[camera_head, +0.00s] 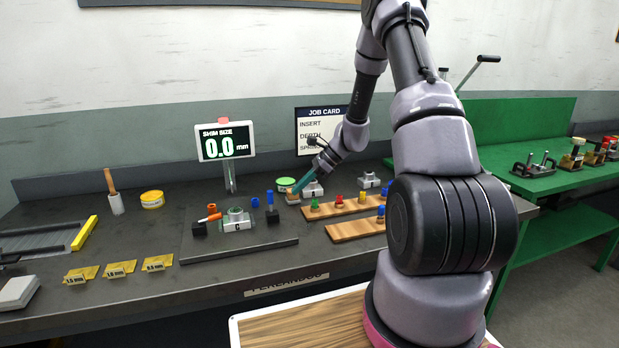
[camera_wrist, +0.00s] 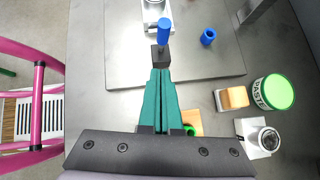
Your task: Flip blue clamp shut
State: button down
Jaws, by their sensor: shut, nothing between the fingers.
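The blue clamp (camera_head: 270,197) has a blue handle standing upright on a black base, to the right of the metal block marked 6 (camera_head: 237,221). An orange-handled clamp (camera_head: 210,216) on the block's left has its handle tipped over toward it. My gripper (camera_head: 292,191) has teal fingers, shut and empty, and is to the right of the blue clamp. In the wrist view, the fingertips (camera_wrist: 160,72) point at the clamp's black base, with the blue handle (camera_wrist: 164,33) just past it. I cannot tell whether they touch. My fingers hide part of the base.
A small blue cylinder (camera_wrist: 207,37) stands on the plate beside the clamp. A green-lidded tin (camera_wrist: 273,92), a small wooden block (camera_wrist: 234,98) and a metal fixture (camera_wrist: 258,138) lie right of my fingers. Wooden racks (camera_head: 345,207) with coloured pegs stand to the right.

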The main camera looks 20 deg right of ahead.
aim_at(270, 201)
jog(key=shift+w+a+f, duration=0.15)
jog(key=shift+a+f, duration=0.05)
jog(key=shift+a, duration=0.65)
jog(key=shift+w+a+f, duration=0.15)
jog(key=shift+w+a, duration=0.05)
jog(key=shift+a, duration=0.65)
jog(key=shift+w+a+f, duration=0.15)
jog(key=shift+a+f, duration=0.05)
jog(key=shift+a, duration=0.65)
jog(key=shift+a, duration=0.1)
jog(key=shift+a+r+h, duration=0.1)
jog(key=shift+a+h, duration=0.05)
jog(key=shift+h, duration=0.15)
